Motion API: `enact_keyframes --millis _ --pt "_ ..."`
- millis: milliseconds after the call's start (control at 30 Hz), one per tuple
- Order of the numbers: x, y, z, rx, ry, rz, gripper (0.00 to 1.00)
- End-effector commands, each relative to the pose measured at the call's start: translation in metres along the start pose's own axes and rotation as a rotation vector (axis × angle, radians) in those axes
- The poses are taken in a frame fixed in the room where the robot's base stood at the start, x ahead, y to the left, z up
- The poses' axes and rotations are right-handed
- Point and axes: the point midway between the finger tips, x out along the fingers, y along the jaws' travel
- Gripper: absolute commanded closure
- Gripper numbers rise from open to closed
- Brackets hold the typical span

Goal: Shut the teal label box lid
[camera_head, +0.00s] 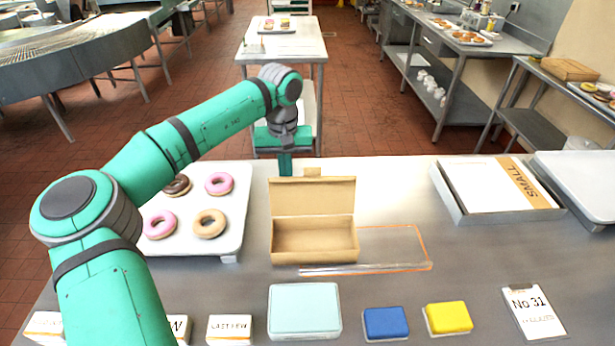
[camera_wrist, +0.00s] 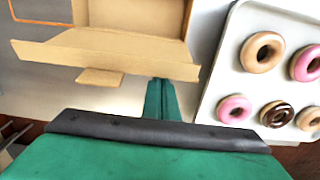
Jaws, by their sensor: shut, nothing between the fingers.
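An open cardboard box (camera_head: 314,242) stands on the counter, its lid (camera_head: 313,197) raised upright at the back with a small tab on top. No teal label shows on the faces in view. The lid (camera_wrist: 110,52) also shows in the wrist view, with its tab toward my gripper. My gripper (camera_head: 285,165) is shut and empty, pointing down behind the lid; in the wrist view its fingers (camera_wrist: 160,98) are just past the lid's edge, and contact cannot be told. A flat pale teal box (camera_head: 305,310) lies in front of the cardboard box, its top closed.
A tray of donuts (camera_head: 232,240) stands left of the box. A clear orange-edged sheet (camera_head: 390,248) lies right of it. Blue (camera_head: 386,322) and yellow (camera_head: 448,317) blocks, cards (camera_head: 229,329) and a No 31 sign (camera_head: 533,312) line the front. A SMALL-marked tray (camera_head: 452,197) stands right.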

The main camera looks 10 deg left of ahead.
Motion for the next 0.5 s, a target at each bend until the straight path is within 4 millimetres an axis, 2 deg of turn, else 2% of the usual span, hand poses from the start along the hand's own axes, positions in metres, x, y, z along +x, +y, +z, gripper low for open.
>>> enact_keyframes --millis 500 --pt "0.001 0.0 0.018 0.001 -0.001 0.0 1.0"
